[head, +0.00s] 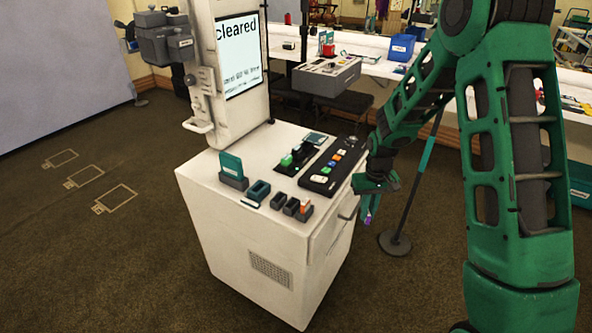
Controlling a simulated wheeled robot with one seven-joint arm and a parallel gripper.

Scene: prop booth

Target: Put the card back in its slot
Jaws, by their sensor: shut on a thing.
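My gripper (369,212) hangs fingers down just right of the white console's (255,240) top, beyond its edge. It is shut on a small purple thing (374,203), mostly hidden by the fingers; I cannot tell whether this is the card. A teal card-like block (231,163) stands upright in a dark holder (235,183) at the console's left. A teal-rimmed holder (258,189) beside it looks empty. Small dark holders (278,201) (291,206) follow along the front edge, and the rightmost one (304,213) has an orange piece in it.
A black button panel (333,165) and a dark tray with a green piece (289,160) lie behind the holders. A screen (239,50) reading "cleared" rises at the back. A thin stand (395,242) is on the floor right of the console.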

